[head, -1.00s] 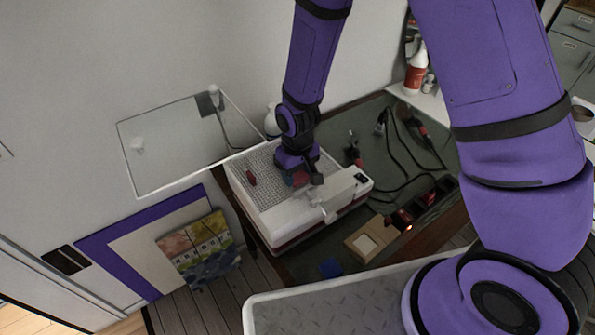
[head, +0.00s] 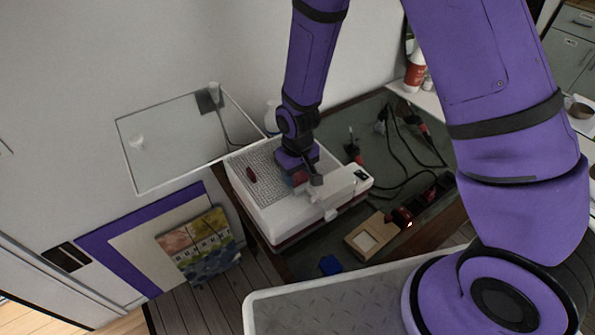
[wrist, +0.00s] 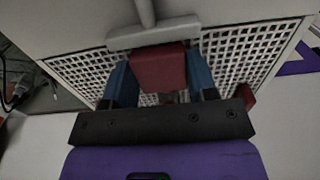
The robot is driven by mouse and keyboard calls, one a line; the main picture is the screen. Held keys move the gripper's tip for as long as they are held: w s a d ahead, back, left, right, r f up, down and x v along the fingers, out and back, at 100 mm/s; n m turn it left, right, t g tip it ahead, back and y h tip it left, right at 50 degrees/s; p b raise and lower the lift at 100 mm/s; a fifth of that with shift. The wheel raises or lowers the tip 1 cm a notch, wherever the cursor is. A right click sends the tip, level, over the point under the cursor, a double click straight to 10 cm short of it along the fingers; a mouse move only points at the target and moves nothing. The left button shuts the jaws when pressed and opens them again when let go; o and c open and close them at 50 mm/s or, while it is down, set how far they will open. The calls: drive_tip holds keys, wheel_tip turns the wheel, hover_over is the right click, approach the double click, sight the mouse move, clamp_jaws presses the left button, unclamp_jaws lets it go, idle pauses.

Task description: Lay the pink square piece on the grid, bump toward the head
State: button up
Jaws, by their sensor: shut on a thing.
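My gripper (wrist: 163,85) is shut on a reddish-pink squarish piece (wrist: 158,68), held between its two blue fingers. In the head view my gripper (head: 300,182) is over the right part of the white machine's perforated grid (head: 262,193); the grid also shows in the wrist view (wrist: 222,60). The machine's head (head: 345,186) is a white block just right of the gripper. In the wrist view its grey bar (wrist: 150,33) lies just beyond the held piece. I cannot tell whether the piece touches the grid, nor see its bump.
A second dark red piece (head: 251,174) lies on the grid's left part. Cables and tools lie on the green mat (head: 375,150) behind the machine. A wooden box (head: 371,236) and a blue object (head: 330,265) are in front. The grid's left side is mostly clear.

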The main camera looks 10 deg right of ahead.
drive_tip(key=o, duration=1)
drive_tip(key=shift+o, duration=0.2)
drive_tip(key=shift+r, duration=3.5)
